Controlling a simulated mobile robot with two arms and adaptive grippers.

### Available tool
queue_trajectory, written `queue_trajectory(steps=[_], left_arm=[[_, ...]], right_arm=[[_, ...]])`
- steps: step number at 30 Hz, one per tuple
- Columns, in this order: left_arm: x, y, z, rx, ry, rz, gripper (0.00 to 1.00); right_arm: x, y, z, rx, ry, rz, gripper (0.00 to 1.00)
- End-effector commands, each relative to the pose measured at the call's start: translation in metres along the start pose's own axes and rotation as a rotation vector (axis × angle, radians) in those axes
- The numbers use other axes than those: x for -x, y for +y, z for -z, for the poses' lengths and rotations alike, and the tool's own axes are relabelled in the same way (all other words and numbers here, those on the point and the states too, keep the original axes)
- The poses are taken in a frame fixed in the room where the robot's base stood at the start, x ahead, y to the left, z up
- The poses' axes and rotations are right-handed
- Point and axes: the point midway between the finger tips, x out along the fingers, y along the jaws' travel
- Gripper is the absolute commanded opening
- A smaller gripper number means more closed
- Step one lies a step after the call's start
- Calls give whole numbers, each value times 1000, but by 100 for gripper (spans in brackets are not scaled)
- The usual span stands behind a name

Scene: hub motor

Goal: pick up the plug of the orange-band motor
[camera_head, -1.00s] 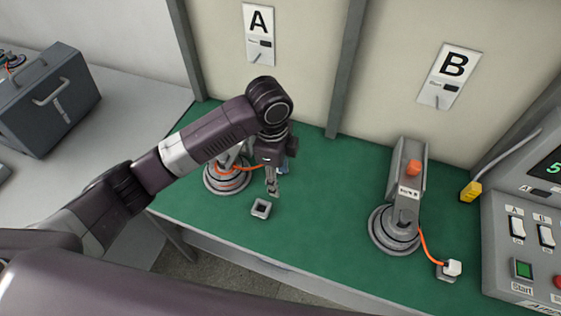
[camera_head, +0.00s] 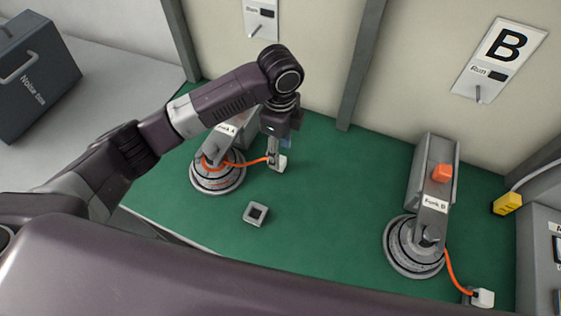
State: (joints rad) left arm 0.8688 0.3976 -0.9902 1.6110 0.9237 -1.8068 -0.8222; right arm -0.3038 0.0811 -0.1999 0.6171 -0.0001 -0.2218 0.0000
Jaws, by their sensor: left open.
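The orange-band motor (camera_head: 219,176) stands at the left of the green mat, a round grey base with an orange ring. Its orange cable (camera_head: 247,163) runs right to a small white plug (camera_head: 282,163). My left gripper (camera_head: 274,160) points down right at the plug, open, with its fingertips overlapping the plug's left side in this view. I cannot tell whether the fingers straddle or touch it. My right gripper is not in view.
A small square grey socket (camera_head: 247,217) lies in front of the plug. A second motor (camera_head: 412,252) with its own white plug (camera_head: 483,298) stands at the right, under panel B (camera_head: 503,62). A yellow connector (camera_head: 507,204) is at the far right. The middle of the mat is clear.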

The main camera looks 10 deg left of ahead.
Motion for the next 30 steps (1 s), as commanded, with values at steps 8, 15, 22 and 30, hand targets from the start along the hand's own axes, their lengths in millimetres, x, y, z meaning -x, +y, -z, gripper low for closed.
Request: queue_trajectory(steps=[8,15,22,30], left_arm=[[-31,0,-2,1,-2,-4,45],[-64,-2,-3,0,-1,-1,45],[-68,-2,-3,0,-1,1,45],[-68,-3,-3,0,-1,1,21]], right_arm=[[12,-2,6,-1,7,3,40],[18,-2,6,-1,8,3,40],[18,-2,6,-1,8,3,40],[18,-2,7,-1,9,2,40]])
